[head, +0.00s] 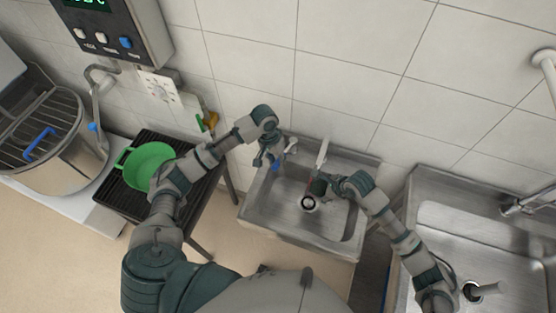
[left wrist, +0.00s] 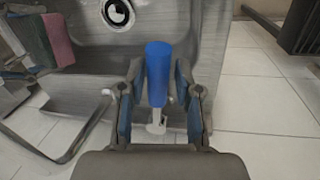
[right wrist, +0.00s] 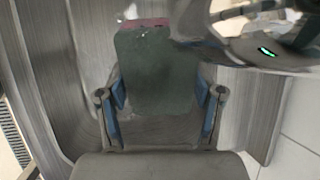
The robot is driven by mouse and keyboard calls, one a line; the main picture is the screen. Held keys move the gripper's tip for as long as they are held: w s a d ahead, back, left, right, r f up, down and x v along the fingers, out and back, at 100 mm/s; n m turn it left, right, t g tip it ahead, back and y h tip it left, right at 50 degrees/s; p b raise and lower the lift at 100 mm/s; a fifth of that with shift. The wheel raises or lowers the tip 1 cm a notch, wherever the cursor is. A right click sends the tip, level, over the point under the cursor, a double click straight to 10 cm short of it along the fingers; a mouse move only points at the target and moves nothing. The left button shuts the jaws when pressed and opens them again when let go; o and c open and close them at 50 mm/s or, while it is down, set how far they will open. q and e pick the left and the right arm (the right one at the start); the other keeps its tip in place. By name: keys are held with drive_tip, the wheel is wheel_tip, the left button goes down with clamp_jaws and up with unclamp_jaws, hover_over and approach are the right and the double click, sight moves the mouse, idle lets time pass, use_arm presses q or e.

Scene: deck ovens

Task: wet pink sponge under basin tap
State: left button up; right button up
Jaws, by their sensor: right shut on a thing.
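The sponge is held over the steel basin (head: 255,212); it has a pink layer (left wrist: 57,38) and a dark green layer (right wrist: 155,75). My right gripper (head: 318,187) is shut on it, with the green face toward the right wrist camera and a pink edge beyond. A pale upright bar (head: 322,153), seemingly the tap spout, stands at the basin's back wall above the sponge. Whether water runs, I cannot tell. The blue tap lever (left wrist: 157,75) lies between the spread fingers of my left gripper (left wrist: 158,95), with gaps on both sides. In the head view this gripper is at the basin's back left corner.
A round drain (head: 308,203) is in the basin floor. A green pan (head: 148,165) sits on a dark slatted stand (head: 128,198) at left. A second steel sink (head: 450,220) is at right. The tiled wall is close behind the basin.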

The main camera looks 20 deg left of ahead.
use_arm(q)
drive_tip(key=shift+o, duration=0.3)
drive_tip(key=shift+a, duration=0.15)
drive_tip(key=shift+r, duration=0.35)
wheel_tip(320, 180, up, 11)
drive_tip(key=a, duration=0.2)
drive_tip(key=shift+w+a, duration=0.25)
drive_tip(key=shift+a, duration=0.05)
drive_tip(key=shift+d, duration=0.15)
drive_tip(key=shift+f, duration=0.1)
